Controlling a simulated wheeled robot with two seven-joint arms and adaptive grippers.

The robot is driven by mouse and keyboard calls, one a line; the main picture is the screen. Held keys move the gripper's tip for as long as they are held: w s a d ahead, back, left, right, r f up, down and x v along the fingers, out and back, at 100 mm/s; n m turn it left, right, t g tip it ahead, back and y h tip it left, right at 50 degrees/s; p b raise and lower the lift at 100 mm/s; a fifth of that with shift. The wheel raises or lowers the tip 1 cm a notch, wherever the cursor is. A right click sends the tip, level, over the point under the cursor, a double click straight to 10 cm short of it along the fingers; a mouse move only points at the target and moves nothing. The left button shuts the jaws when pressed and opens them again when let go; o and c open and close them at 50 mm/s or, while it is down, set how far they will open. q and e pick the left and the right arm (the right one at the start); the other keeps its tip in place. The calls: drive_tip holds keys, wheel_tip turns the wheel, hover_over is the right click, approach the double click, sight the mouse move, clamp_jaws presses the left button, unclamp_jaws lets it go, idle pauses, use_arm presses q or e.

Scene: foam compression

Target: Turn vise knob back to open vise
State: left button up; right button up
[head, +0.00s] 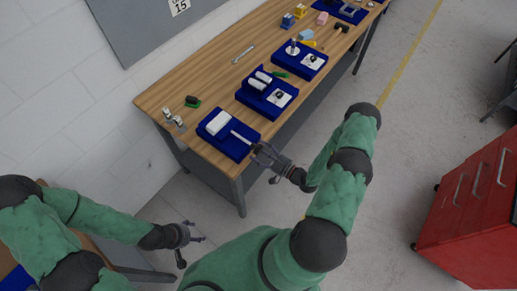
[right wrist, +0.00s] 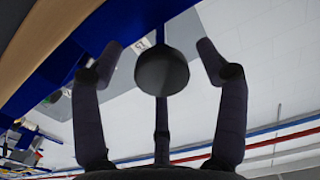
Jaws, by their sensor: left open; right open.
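The vise (head: 231,148) appears to be the blue unit at the near end of the bench. It bears a white block (head: 216,123) and a light rod (head: 241,137) pointing toward my right gripper. My right gripper (head: 261,157) is open at the rod's outer end. In the right wrist view a round dark grey knob (right wrist: 162,72) sits between its spread fingers, with no clear contact from the two side fingers. The knob is hard to make out in the head view. My left gripper (head: 196,237) is open and empty, well away from the bench.
More blue units (head: 266,104) with white parts stand farther along the wooden bench (head: 218,79). A small metal fixture (head: 172,120) is at the near left corner. A red tool cabinet (head: 462,215) stands at the right. Open floor lies between.

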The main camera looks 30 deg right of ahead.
drive_tip(key=shift+w+a, duration=0.25)
drive_tip(key=shift+w, duration=0.4)
drive_tip(key=c, duration=1.1)
drive_tip(key=shift+s, duration=0.1)
drive_tip(key=shift+c, duration=0.3)
